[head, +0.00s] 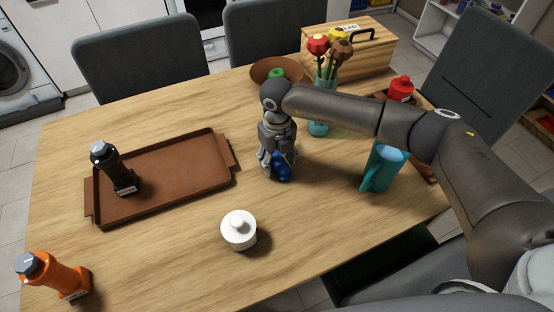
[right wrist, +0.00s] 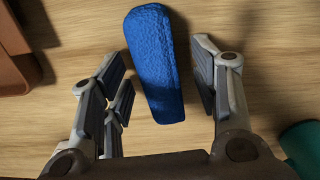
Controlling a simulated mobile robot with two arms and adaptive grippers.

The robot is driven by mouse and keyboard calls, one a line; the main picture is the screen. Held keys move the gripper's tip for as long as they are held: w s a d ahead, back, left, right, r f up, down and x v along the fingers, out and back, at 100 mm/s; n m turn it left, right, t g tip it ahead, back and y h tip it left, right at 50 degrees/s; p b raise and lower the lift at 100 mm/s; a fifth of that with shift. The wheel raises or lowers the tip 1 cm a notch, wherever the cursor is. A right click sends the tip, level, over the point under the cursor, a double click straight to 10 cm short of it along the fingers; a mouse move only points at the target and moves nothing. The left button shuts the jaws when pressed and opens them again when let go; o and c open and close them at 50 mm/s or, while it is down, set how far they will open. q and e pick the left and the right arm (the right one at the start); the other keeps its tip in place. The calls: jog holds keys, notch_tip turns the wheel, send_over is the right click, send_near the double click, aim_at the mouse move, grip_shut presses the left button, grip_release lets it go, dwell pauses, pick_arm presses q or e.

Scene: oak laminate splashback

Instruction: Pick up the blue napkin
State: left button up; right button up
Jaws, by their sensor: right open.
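The blue napkin (right wrist: 155,62) lies on the wooden table as a long folded strip. In the right wrist view it sits between the spread fingers of my right gripper (right wrist: 160,95), with a gap to the fingers on both sides. In the head view my right gripper (head: 279,174) points down over the napkin (head: 283,172), which is partly hidden by the fingers. My right gripper is open and holds nothing. My left gripper does not show in either view.
A brown tray (head: 190,195) with a dark bottle (head: 115,168) lies left of my right gripper. A white lidded jar (head: 239,231) stands in front. A teal pitcher (head: 383,168) and a flower vase (head: 319,128) stand close by on the right. An orange bottle (head: 58,277) is front left.

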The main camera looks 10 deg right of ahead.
jog(key=shift+f, duration=0.2)
jog(key=c, duration=1)
jog(key=shift+r, duration=0.1)
